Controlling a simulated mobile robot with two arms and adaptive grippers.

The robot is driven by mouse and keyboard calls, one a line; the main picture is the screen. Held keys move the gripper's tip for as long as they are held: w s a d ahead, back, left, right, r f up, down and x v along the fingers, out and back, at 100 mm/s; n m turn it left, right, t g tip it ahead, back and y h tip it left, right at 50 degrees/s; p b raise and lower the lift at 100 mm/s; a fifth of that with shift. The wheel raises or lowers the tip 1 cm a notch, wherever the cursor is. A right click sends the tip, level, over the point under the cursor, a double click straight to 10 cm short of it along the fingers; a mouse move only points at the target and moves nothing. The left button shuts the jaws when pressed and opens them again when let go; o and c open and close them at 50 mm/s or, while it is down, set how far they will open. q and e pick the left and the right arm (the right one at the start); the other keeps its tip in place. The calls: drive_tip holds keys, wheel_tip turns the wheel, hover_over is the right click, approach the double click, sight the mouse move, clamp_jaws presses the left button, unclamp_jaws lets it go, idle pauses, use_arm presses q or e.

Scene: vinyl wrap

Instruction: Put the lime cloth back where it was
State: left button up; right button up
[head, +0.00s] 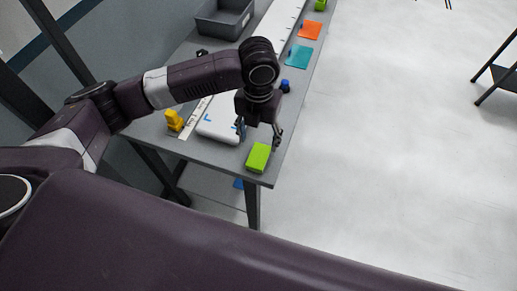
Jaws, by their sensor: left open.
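The lime cloth (258,157) is a bright green block-like piece lying on the near right corner of the grey table (223,161). My left gripper (259,132) points down just above and behind it, with its two fingers spread apart and nothing visible between them. Whether a fingertip touches the cloth I cannot tell. Another green piece (320,5) shows at the far end of the table, cut by the top edge. My right gripper is not in view.
A white box-like item (218,124) and a yellow object (174,120) lie left of the gripper. Teal (298,56) and orange (310,30) cloths lie along the right edge. A grey bin (222,20) stands at the back left. Open floor lies right of the table.

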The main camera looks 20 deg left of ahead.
use_arm(q)
drive_tip(key=shift+r+b, duration=0.3)
drive_tip(key=shift+r, duration=1.9)
